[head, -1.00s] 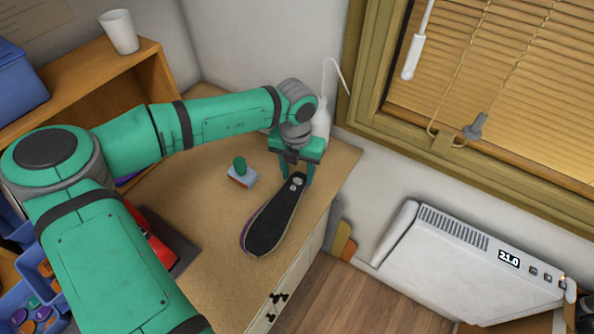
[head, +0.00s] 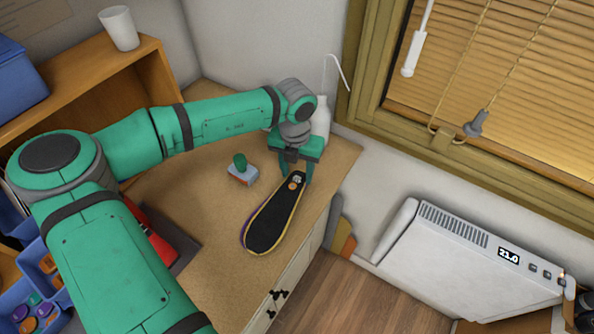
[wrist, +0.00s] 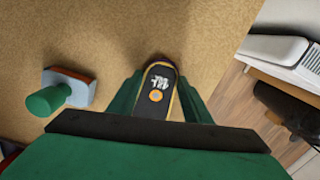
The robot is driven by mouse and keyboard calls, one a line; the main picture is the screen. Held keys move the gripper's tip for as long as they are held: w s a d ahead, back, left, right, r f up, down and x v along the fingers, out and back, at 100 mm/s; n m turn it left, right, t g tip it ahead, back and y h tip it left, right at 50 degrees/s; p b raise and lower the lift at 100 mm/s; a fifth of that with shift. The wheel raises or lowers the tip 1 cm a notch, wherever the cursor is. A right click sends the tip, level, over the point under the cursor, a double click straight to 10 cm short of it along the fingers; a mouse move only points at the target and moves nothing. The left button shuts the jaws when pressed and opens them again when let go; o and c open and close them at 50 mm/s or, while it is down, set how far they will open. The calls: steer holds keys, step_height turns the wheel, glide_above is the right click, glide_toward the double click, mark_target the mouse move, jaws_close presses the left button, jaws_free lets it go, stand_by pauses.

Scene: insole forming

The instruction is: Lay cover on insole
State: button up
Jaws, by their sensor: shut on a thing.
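The black cover (head: 268,225) lies lengthwise over the insole (head: 244,233) on the wooden worktop. The insole shows only as a thin yellow and purple edge around it. The cover has an orange dot and a white print near its far end. My gripper (head: 297,177) reaches down over that end, one finger on each side, shut on the cover. In the wrist view the cover (wrist: 165,84) shows between the green fingers of my gripper (wrist: 158,88). Whether the fingers also touch the insole is hidden.
A small block with a green knob (head: 242,170) stands left of the gripper. A white bottle (head: 321,117) stands behind it near the wall. The worktop's front edge runs close to the right of the insole. A red item (head: 160,246) lies on a dark mat at left.

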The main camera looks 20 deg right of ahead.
steer(key=shift+s+f, duration=0.1)
steer(key=shift+f, duration=0.35)
stand_by(0.4)
steer(key=o, duration=1.1)
steer(key=shift+c, duration=0.2)
steer(key=shift+o, duration=0.5)
steer(key=shift+r, duration=0.4)
step_height(320, 180, up, 11)
steer(key=shift+a, duration=0.2)
